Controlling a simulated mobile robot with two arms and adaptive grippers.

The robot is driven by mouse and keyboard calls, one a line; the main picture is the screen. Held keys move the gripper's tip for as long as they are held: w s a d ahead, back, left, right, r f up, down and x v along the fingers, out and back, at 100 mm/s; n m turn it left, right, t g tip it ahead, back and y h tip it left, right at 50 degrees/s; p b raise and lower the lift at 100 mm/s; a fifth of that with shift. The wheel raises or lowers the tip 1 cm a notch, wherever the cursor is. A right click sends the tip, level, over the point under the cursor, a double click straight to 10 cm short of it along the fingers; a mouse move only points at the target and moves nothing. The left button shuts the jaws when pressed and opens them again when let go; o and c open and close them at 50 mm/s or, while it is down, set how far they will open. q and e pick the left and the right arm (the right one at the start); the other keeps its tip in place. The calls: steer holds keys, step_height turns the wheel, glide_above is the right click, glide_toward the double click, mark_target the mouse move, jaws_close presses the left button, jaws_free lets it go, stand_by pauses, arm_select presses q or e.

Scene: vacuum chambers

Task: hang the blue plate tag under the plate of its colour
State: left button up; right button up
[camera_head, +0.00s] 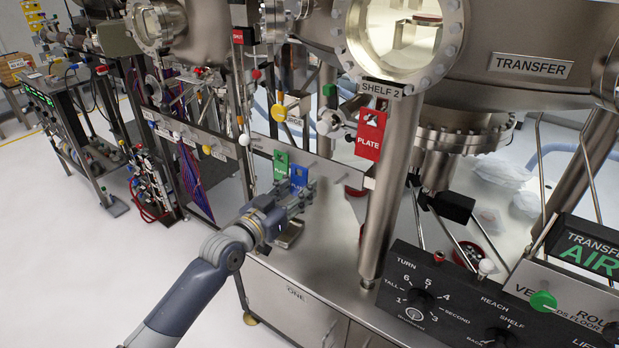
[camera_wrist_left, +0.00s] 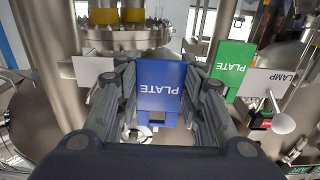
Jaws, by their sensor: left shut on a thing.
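The blue plate tag (camera_head: 298,177) is upright between the fingers of my left gripper (camera_head: 302,194), in front of the steel cabinet in the head view. In the left wrist view the blue tag (camera_wrist_left: 160,88) fills the space between the two fingers, its word PLATE upside down. My left gripper is shut on it. A green plate tag (camera_head: 281,165) hangs just left of the blue one; it also shows in the left wrist view (camera_wrist_left: 232,68). A red plate tag (camera_head: 370,135) hangs under the SHELF 2 label (camera_head: 381,88). My right gripper is not in view.
A steel post (camera_head: 389,185) stands right of my gripper. A black control panel (camera_head: 440,300) with knobs is at the lower right. Open floor lies at the left.

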mark_target(298, 189)
arm_select(q)
steer(key=shift+p+v, duration=0.55)
steer(key=shift+v, duration=0.4)
steer(key=shift+p+v, duration=0.6)
steer(key=shift+v, duration=0.75)
steer(key=shift+p+v, duration=0.35)
steer(key=shift+v, duration=0.85)
